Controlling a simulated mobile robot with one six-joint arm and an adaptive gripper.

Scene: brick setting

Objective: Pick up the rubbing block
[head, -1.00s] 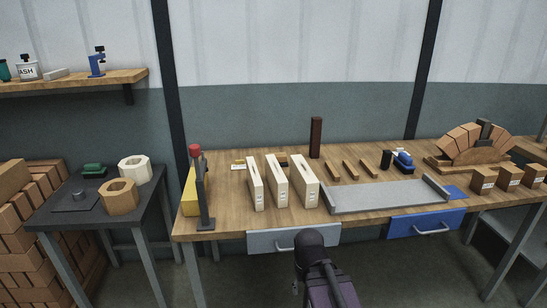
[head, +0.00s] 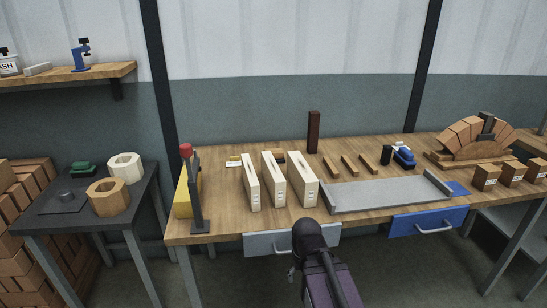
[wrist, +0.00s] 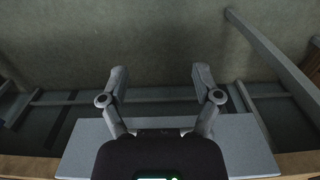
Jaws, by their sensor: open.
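I cannot tell for sure which thing is the rubbing block. One candidate is a small green-topped block (head: 82,168) on the dark side table at the left in the head view. Another is a pale grey bar (head: 38,69) on the wall shelf. My gripper (wrist: 158,76) is open and empty in the wrist view, with its two fingers spread over the floor and a grey-blue panel. In the head view only my dark arm shows, in front of the workbench; its fingers are hidden. It is well apart from both candidates.
The workbench (head: 225,209) carries three pale upright boxes (head: 275,180), a grey tray (head: 385,195), a blue tool (head: 403,157), and a brick arch (head: 470,135). A red-topped lever tool (head: 195,190) stands at its left end. Grey (head: 265,243) and blue (head: 428,222) drawers face me. A hexagonal brown block (head: 108,197) stands on the side table.

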